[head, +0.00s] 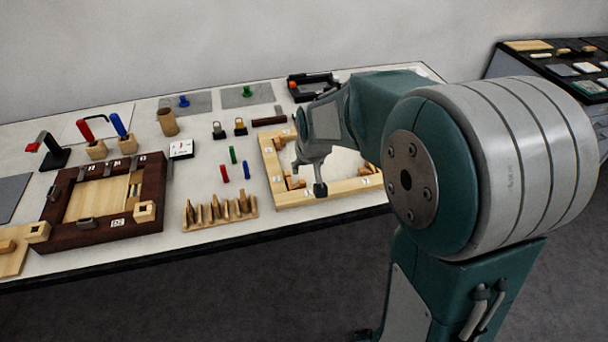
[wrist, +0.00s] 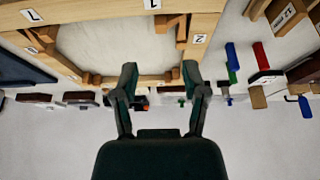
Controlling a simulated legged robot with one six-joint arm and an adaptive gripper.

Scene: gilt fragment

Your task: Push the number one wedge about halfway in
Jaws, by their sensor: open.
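A pale wooden frame (head: 338,189) lies flat on the table, with a white panel area inside it. In the wrist view the frame (wrist: 105,10) shows a label reading 1 on its upper bar and one reading 2 on the right bar. A small wooden wedge (wrist: 168,21) sits inside the corner beside the 1 label, and a second wedge (wrist: 182,33) sits beside the 2 label. Wedges (head: 295,183) also show at the near left corner in the head view. My gripper (head: 309,177) is open and empty over that near left part; its fingers (wrist: 160,75) look apart from the wedges.
A dark frame (head: 95,237) with clamps lies to the left. A rack of upright wooden pieces (head: 222,220) stands near the front edge. Padlocks (head: 240,127) and a black tray (head: 312,83) lie farther back.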

